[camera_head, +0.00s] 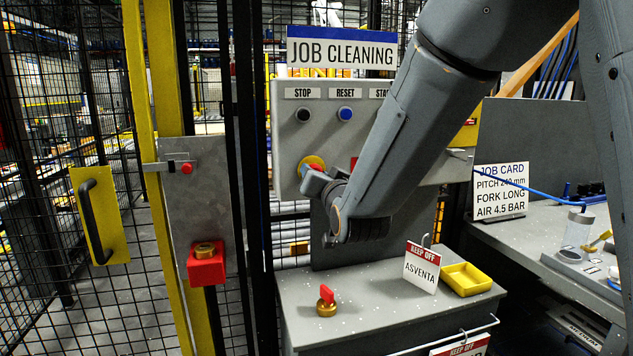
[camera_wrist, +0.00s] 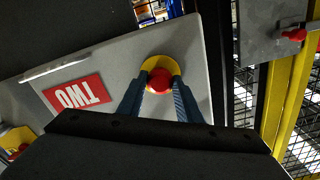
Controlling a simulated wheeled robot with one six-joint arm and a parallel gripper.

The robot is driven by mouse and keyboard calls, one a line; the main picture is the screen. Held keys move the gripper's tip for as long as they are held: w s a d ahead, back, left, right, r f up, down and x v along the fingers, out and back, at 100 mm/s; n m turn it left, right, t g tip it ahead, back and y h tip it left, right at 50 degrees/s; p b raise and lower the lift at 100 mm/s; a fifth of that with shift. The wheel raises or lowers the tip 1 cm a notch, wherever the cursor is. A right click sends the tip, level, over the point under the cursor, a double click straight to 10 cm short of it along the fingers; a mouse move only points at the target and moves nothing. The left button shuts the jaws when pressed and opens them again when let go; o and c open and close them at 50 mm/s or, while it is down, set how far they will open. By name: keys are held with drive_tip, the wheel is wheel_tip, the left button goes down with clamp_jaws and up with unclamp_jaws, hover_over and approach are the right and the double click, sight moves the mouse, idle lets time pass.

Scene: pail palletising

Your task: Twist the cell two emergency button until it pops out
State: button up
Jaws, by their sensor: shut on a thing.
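The red emergency button (camera_wrist: 161,79) sits on a yellow round plate (camera_wrist: 157,62) on a grey panel. A red label reading TWO (camera_wrist: 78,94) is on the same panel, upside down in the wrist view. My gripper (camera_wrist: 160,85) has one finger on each side of the red button and is shut on it. In the head view the yellow plate (camera_head: 312,160) shows at the lower left of the control box, with my gripper (camera_head: 313,172) against it. The wrist hides part of the button there. I cannot tell whether it is popped out.
The control box has a black STOP button (camera_head: 303,115) and a blue RESET button (camera_head: 345,114) under a JOB CLEANING sign (camera_head: 342,53). Below, a grey cabinet top (camera_head: 350,300) bears a red key-like piece (camera_head: 327,298), a KEEP OFF tag (camera_head: 422,268) and a yellow tray (camera_head: 467,279). Mesh fence stands left.

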drive_tip(key=shift+m+b, duration=0.5)
drive_tip(key=shift+m, duration=0.4)
drive_tip(key=o, duration=1)
drive_tip(key=shift+o, duration=0.2)
drive_tip(key=shift+s, duration=0.15)
drive_tip(key=b+v, duration=0.1)
drive_tip(key=v, duration=0.6)
drive_tip(key=shift+s, duration=0.25)
drive_tip(key=shift+d, duration=0.15)
